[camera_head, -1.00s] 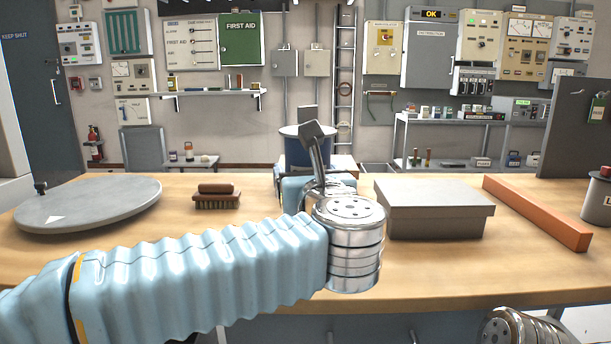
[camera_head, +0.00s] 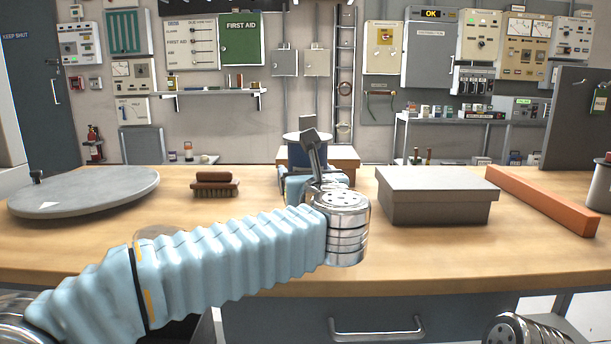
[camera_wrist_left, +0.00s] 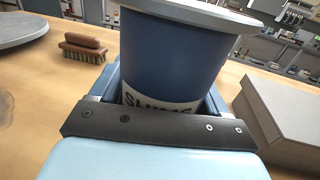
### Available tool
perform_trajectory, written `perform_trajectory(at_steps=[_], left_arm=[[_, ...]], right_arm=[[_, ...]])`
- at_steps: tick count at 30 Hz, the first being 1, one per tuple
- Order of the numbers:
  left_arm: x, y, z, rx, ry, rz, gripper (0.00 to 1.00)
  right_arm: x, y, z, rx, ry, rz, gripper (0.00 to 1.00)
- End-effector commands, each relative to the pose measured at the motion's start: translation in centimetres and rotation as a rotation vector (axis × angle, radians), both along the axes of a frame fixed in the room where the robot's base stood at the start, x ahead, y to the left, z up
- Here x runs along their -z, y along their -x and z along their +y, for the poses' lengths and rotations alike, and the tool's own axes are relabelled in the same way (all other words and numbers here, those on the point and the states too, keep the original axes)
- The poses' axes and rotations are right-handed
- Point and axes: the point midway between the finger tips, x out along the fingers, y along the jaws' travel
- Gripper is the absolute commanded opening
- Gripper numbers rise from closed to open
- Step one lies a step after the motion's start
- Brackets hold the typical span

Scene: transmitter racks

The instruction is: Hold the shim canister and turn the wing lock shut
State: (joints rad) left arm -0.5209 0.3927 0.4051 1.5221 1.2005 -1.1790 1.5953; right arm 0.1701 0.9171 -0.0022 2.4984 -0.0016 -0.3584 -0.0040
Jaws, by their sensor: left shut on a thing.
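The shim canister (camera_head: 305,156) is a blue upright cylinder with a wide grey lid (camera_head: 305,137), standing behind my left wrist. A grey upright piece, seemingly the wing lock (camera_head: 306,122), sits on the lid. In the left wrist view, the canister (camera_wrist_left: 170,55) fills the middle, and its white label is partly hidden by the gripper's dark bar. My left gripper (camera_head: 312,187) is shut on the canister, with a finger on each side of its lower body, also in the left wrist view (camera_wrist_left: 163,100). The wing lock is outside the left wrist view. My right gripper is out of view.
On the wooden bench, a round grey plate (camera_head: 85,192) and a brown brush (camera_head: 215,184) lie left. A grey lidded box (camera_head: 437,195) and an orange bar (camera_head: 543,199) lie right. A grey pot (camera_head: 602,186) stands at the right edge. Bare bench lies in front of the box.

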Motion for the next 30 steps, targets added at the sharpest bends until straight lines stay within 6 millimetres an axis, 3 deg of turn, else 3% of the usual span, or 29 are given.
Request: perform_trajectory(at_steps=[21,30], left_arm=[[4.2,-4.9,0.1,-0.001,0.002,-0.001,0.23],[4.6,-5.6,0.1,-0.001,0.001,-0.002,0.23]], right_arm=[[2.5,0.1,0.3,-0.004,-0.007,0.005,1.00],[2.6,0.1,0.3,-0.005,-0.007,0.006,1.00]])
